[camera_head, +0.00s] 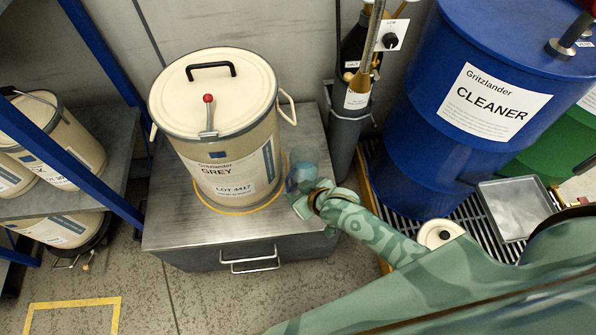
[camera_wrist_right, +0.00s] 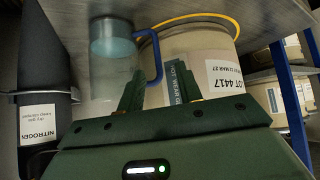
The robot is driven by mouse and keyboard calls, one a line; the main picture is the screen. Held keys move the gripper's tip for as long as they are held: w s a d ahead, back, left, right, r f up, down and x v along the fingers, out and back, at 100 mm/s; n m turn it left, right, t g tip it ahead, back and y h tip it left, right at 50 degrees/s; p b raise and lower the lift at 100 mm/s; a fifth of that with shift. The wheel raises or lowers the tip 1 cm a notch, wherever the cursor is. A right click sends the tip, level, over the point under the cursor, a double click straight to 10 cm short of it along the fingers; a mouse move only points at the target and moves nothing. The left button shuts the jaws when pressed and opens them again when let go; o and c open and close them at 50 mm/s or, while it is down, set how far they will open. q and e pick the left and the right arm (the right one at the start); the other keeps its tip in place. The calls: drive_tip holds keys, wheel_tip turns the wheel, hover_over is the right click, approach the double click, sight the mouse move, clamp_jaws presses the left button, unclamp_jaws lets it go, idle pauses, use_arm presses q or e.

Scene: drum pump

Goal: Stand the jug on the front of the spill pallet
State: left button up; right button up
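The clear jug (camera_head: 303,160), with blue liquid and a blue handle, is on the steel cabinet top, just right of the large cream drum. In the right wrist view the jug (camera_wrist_right: 112,55) appears upside down, its handle (camera_wrist_right: 158,60) towards my fingers. My right gripper (camera_head: 304,192) is at the jug's near side. In the wrist view its fingers (camera_wrist_right: 158,80) are apart, with the handle in the gap between them; I see no grip on it. The spill pallet (camera_head: 374,190) is at the right, partly hidden by my arm. My left gripper is not in view.
The cream GREY drum (camera_head: 225,150) stands on the steel cabinet (camera_head: 170,225). A blue CLEANER drum (camera_head: 430,110) fills much of the pallet. A nitrogen cylinder (camera_wrist_right: 45,110) stands beside the jug.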

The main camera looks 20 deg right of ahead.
sight(288, 187)
drive_tip(key=b+x, duration=0.2)
drive_tip(key=x, duration=0.2)
drive_tip(key=shift+f, duration=0.25)
drive_tip(key=b+x, duration=0.3)
drive_tip(key=x, duration=0.1)
drive_tip(key=shift+d+f, duration=0.15)
drive_tip(key=shift+d, duration=0.1)
drive_tip(key=shift+w+a+f+b, duration=0.1)
drive_tip(key=shift+w+f+b, duration=0.05)
drive_tip(key=shift+w+b, duration=0.15)
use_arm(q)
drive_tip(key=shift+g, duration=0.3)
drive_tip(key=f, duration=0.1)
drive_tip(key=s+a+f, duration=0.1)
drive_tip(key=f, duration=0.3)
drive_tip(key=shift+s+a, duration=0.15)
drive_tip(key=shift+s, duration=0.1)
use_arm(e)
drive_tip(key=shift+r, duration=0.25)
drive_tip(key=shift+c, duration=0.3)
clamp_jaws()
